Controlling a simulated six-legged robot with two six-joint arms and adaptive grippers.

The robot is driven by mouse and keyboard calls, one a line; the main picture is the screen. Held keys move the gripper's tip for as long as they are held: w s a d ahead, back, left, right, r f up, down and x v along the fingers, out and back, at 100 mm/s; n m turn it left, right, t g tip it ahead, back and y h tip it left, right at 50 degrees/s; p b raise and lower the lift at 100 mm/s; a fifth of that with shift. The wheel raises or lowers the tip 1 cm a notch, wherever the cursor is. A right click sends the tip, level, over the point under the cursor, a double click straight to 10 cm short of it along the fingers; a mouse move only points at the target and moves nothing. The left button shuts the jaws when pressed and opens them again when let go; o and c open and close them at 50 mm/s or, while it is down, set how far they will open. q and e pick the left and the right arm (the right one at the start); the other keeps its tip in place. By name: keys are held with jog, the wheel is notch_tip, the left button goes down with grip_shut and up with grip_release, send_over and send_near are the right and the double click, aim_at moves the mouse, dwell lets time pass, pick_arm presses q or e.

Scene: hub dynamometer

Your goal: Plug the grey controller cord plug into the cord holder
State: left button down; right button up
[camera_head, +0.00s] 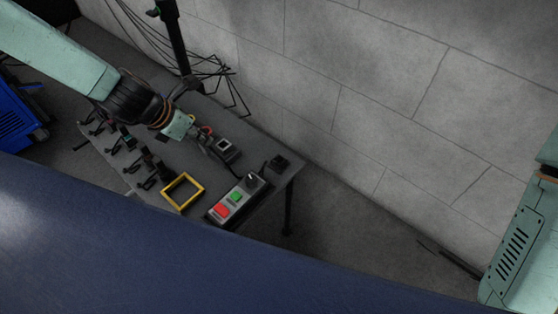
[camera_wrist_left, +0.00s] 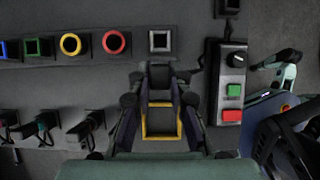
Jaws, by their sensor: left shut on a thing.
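My left gripper (camera_head: 198,143) comes in from the left above the table. In the left wrist view its fingers (camera_wrist_left: 159,82) are shut on a dark grey block, which looks like the cord plug (camera_wrist_left: 158,74). A cord runs from it to the grey controller box (camera_head: 237,200), which has a red button, a green button and a black knob; the box also shows in the left wrist view (camera_wrist_left: 231,85). A square grey-framed socket (camera_wrist_left: 159,40), likely the cord holder, sits just beyond the plug, apart from it. It also shows in the head view (camera_head: 224,150).
Left of the grey socket are a red ring (camera_wrist_left: 114,42), a yellow ring (camera_wrist_left: 70,44) and green and blue square sockets. A yellow square frame (camera_head: 182,192) lies on the table. Several black plugs (camera_wrist_left: 84,128) stand at left. A wall (camera_head: 370,90) rises behind.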

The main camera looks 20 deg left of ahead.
pick_arm(q)
jog(key=shift+s+a+p, duration=0.3)
jog(key=shift+s+p, duration=0.3)
jog(key=shift+s, duration=0.1)
jog(key=shift+s+a+p, duration=0.25)
jog(key=shift+s+p, duration=0.3)
jog(key=shift+s, duration=0.1)
pick_arm(e)
jog(key=shift+r, duration=1.35)
